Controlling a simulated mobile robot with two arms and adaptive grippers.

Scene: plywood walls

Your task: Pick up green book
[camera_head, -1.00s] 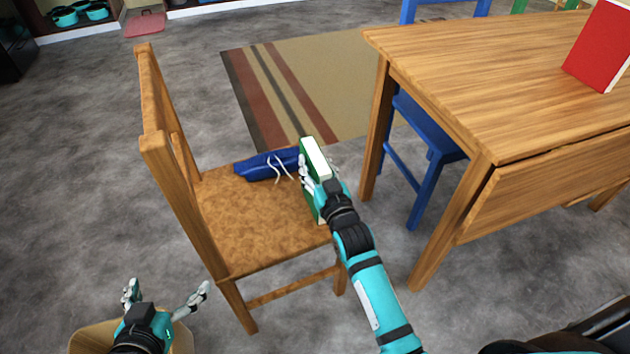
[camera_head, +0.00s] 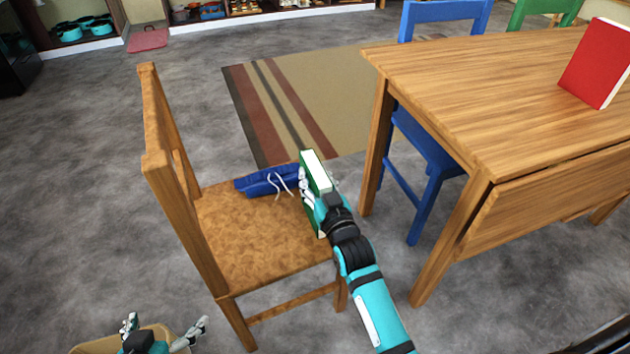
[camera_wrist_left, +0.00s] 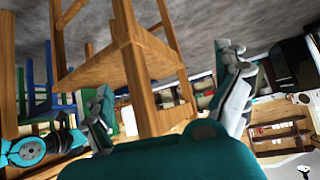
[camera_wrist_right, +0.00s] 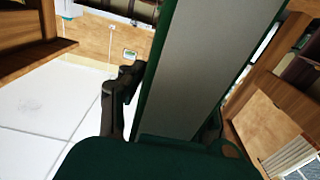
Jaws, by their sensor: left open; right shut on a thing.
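The green book (camera_head: 314,170) stands upright at the right edge of the wooden chair's seat, its pale page edges facing up. My right gripper (camera_head: 313,190) is shut on the book, with fingers on either side of it. In the right wrist view the book (camera_wrist_right: 205,70) fills the middle between the fingers, showing a broad pale face with green edges. My left gripper (camera_head: 163,332) is open and empty at the lower left, in front of the chair. It also shows open in the left wrist view (camera_wrist_left: 170,95).
The wooden chair (camera_head: 255,245) holds a blue item (camera_head: 268,181) with white cords, close to the book. A wooden table (camera_head: 490,90) with a red book (camera_head: 597,62) stands at right, a blue chair (camera_head: 430,160) beside it. A box (camera_head: 100,346) is at lower left.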

